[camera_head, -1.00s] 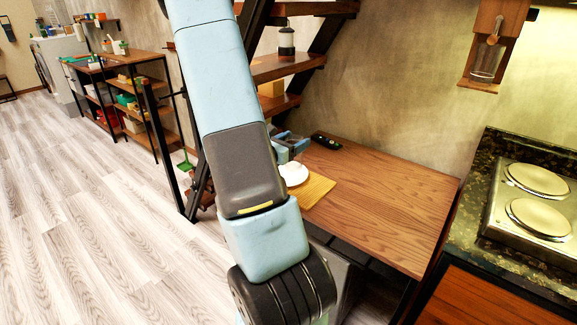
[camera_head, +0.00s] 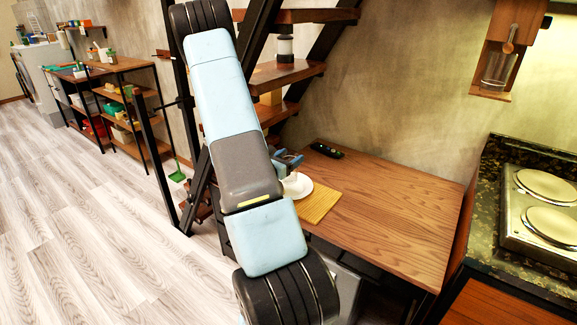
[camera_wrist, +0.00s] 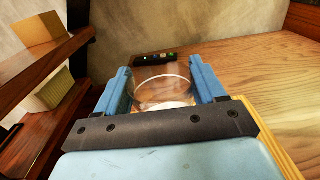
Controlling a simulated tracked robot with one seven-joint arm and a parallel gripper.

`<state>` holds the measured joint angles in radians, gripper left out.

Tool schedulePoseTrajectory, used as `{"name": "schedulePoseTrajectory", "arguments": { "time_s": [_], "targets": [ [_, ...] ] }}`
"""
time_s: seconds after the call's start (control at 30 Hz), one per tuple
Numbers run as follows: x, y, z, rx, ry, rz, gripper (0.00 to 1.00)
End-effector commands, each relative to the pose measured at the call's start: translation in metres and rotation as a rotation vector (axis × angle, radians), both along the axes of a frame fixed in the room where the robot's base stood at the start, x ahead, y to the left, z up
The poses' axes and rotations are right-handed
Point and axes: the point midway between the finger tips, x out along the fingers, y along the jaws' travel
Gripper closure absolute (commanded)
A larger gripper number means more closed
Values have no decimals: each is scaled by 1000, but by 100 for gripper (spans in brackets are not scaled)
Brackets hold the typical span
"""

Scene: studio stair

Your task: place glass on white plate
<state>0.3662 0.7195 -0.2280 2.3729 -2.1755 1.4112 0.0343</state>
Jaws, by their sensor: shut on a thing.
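My gripper (camera_wrist: 159,70) is shut on a clear glass (camera_wrist: 160,90), with one blue finger on each side of it in the wrist view. A white plate (camera_head: 302,189) lies on a yellow mat (camera_head: 319,206) at the left end of the wooden table in the head view. White from the plate shows through and below the glass in the wrist view. My gripper (camera_head: 289,160) is at the plate's far side in the head view, partly behind my arm. I cannot tell whether the glass touches the plate.
A black remote (camera_head: 326,150) lies on the wooden table (camera_head: 390,205) behind my gripper. The table's right part is clear. Dark-framed wooden stairs (camera_head: 285,75) rise close on the left. A stove with round plates (camera_head: 545,185) stands at the right.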

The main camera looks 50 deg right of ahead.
Motion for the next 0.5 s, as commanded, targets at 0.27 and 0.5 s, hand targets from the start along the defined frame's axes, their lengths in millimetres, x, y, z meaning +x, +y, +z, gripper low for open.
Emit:
{"name": "schedulePoseTrajectory", "arguments": {
  "time_s": [0.27,0.5],
  "targets": [
    [-2,-11,-12,-1,1,-12,96],
    [-6,-15,-37,0,2,-21,96]
  ]
}}
